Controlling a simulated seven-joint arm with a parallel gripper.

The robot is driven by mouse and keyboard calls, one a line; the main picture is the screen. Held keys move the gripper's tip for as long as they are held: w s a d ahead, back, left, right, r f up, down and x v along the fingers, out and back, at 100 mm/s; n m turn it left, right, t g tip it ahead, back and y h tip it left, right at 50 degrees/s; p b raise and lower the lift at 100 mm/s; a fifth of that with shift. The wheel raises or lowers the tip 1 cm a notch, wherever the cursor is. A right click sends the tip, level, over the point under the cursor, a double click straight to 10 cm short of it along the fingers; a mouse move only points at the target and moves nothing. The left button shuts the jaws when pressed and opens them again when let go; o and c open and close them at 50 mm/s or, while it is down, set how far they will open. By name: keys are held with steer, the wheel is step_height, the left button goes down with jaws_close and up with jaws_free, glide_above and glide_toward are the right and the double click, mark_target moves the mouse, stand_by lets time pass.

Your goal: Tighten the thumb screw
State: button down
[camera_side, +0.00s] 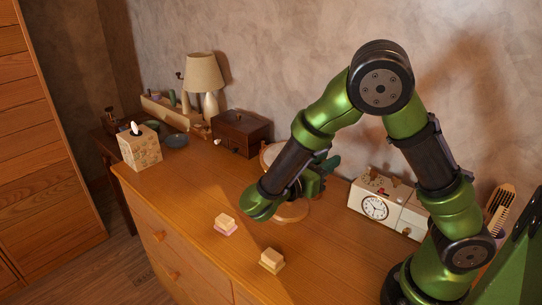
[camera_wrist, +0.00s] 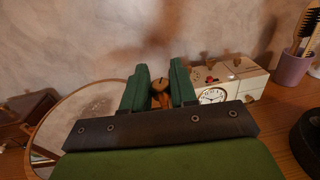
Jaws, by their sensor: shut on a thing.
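The thumb screw (camera_wrist: 160,90) shows as a small brown wooden knob between the two green fingers of my gripper (camera_wrist: 159,88) in the wrist view. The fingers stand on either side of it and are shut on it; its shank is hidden. It sits at the right edge of a round mirror (camera_wrist: 82,118) with a wooden frame, partly covered by my gripper. In the side view my gripper (camera_side: 318,175) is beside the mirror (camera_side: 270,152), whose round wooden base (camera_side: 292,211) rests on the dresser top. My arm hides most of the mirror there, and the screw is not visible.
A cream clock box (camera_side: 376,205) stands right of my gripper, near the wall. Two small stacked blocks (camera_side: 226,223) (camera_side: 272,259) lie toward the front edge. A wooden box (camera_side: 240,132), lamp (camera_side: 206,78) and tissue box (camera_side: 140,148) are farther left. The front middle is mostly clear.

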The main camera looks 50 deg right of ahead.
steer(key=shift+m+g, duration=0.8)
steer(key=shift+g, duration=0.4)
steer(key=c, duration=1)
jaws_free()
steer(key=shift+c, duration=0.2)
steer(key=shift+a, duration=0.1)
steer(key=v, duration=1.6)
steer(key=shift+w+a+r, duration=0.2)
steer(key=shift+a+r, duration=0.1)
steer(key=shift+a, duration=0.05)
